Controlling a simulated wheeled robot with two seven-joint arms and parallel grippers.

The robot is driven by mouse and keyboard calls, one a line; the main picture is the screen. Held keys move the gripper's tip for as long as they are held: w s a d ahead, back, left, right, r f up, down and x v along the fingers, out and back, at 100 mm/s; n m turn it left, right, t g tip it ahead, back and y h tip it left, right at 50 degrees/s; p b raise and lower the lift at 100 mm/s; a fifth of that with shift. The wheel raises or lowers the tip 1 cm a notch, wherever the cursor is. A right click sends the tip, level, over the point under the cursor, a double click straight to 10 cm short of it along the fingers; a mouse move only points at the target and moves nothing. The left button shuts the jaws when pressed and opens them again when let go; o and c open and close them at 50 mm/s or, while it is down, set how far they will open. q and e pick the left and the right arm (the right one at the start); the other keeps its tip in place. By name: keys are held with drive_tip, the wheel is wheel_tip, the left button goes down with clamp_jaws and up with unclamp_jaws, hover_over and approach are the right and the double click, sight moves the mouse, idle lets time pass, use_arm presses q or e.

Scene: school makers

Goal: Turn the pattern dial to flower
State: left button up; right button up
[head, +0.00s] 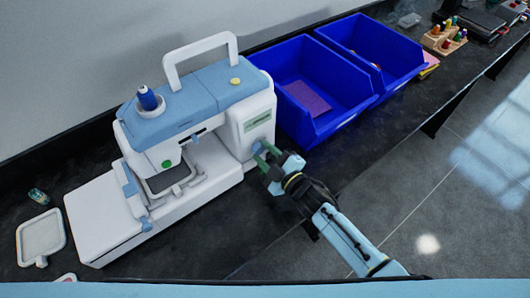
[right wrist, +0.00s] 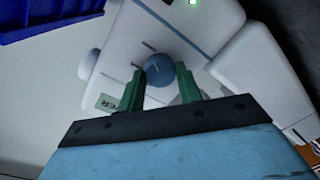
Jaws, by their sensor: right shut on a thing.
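The white and blue sewing machine (head: 190,120) stands on the dark counter. Its round blue pattern dial (right wrist: 160,70) has a pale mark line and sits on the white front face. My right gripper (head: 266,158) reaches the lower right of the machine, with its green fingers on either side of the dial, shut on it. In the head view the dial is mostly hidden by the fingers. A pale green label (head: 258,122) sits above the dial; in the right wrist view it is partly covered, with only a few letters showing. My left gripper is not in view.
Two blue bins (head: 320,117) stand right of the machine, close to my right gripper. A small white hoop (head: 40,238) and a small jar lie at the left. The counter's front edge runs below my right arm.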

idle(0.4)
drive_tip(key=o, duration=1)
drive_tip(key=v, duration=1.3)
drive_tip(key=shift+s+d+r, duration=0.1)
drive_tip(key=shift+s, duration=0.05)
